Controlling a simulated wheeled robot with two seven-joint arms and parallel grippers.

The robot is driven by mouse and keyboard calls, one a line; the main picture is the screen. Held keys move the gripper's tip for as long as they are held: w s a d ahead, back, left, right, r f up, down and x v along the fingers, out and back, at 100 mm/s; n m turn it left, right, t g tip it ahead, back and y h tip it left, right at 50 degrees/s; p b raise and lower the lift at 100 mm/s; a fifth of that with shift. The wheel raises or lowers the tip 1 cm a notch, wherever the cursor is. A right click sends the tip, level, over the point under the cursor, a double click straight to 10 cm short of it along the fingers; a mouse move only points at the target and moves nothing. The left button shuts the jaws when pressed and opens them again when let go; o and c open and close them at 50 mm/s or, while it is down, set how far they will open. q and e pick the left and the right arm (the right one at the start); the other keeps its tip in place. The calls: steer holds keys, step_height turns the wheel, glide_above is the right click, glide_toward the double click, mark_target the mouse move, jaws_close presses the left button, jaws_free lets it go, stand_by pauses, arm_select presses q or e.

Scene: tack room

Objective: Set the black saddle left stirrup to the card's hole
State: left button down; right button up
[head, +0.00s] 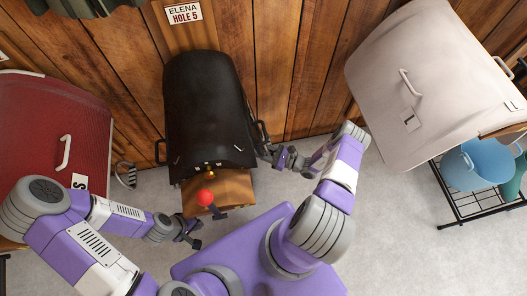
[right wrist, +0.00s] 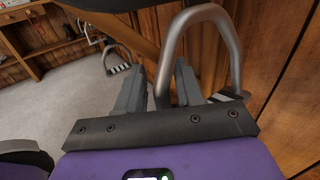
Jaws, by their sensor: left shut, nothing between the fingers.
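The black saddle (head: 208,105) sits on a wooden rack against the plank wall. The card (head: 184,13) above it reads "ELENA HOLE 5". A metal stirrup (right wrist: 214,14) arches close in front of my right gripper (right wrist: 160,88) in the right wrist view. One leg of it stands between the fingers, which look apart, with a gap visible beside the leg. In the head view my right gripper (head: 279,160) is at the saddle's right side. My left gripper (head: 193,234) is shut and empty, low in front of the rack. The strap holes are too small to read.
A red-knobbed lever (head: 205,198) stands at the rack's front. A red saddle (head: 50,125) is at the left, with a stirrup (head: 125,175) beside it. A cream saddle (head: 435,75) is at the right, above a black wire rack (head: 455,215) holding a blue bucket (head: 468,165). Grey floor is clear between.

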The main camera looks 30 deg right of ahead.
steer(key=shift+d, duration=0.1)
steer(key=v, duration=0.7)
steer(key=shift+s+d+p, duration=0.2)
steer(key=shift+p, duration=0.1)
steer(key=shift+f, duration=0.1)
